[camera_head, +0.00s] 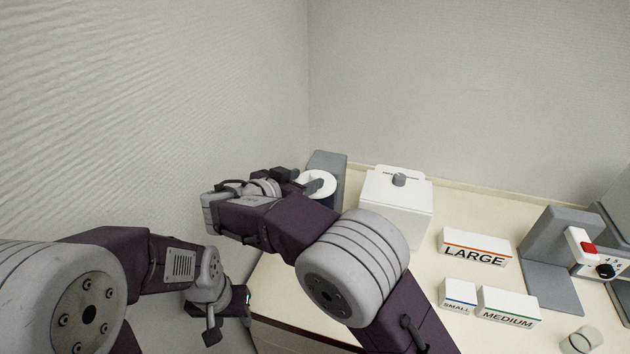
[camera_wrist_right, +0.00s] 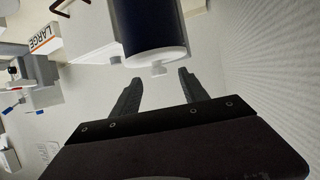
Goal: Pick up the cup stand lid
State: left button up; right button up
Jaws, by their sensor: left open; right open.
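A white round lid with a small knob (camera_wrist_right: 158,68) caps a dark blue cylinder (camera_wrist_right: 150,22) in the right wrist view; I take it for the cup stand lid. In the head view its white rim (camera_head: 329,178) shows beside a grey upright, partly hidden by my right arm. My right gripper (camera_wrist_right: 157,90) is open, one finger on each side of the knob in the picture; I cannot tell whether they touch it. My left gripper (camera_head: 226,319) is open and empty at the lower left, apart from the lid.
A white box with a grey knob (camera_head: 396,208) stands right of the lid. LARGE (camera_head: 474,247), SMALL (camera_head: 458,294) and MEDIUM (camera_head: 508,307) boxes, a grey machine (camera_head: 550,250) and a clear cup (camera_head: 581,340) are further right. A wall stands close on the left.

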aim_at(313, 176)
jog(key=x, duration=0.3)
jog(key=shift+d+r+p, duration=0.15)
jog(key=shift+d+p, duration=0.05)
jog(key=shift+p, duration=0.1)
jog(key=shift+w+d+f, duration=0.1)
jog(key=shift+w+f, duration=0.15)
jog(key=shift+w, duration=0.05)
pick_arm(q)
jog(key=shift+w+r, duration=0.15)
jog(key=shift+r, duration=0.5)
pick_arm(e)
jog(key=shift+s, duration=0.1)
jog(key=c, duration=0.5)
jog(key=shift+s+r, duration=0.1)
jog(key=c, duration=0.5)
grip_shut()
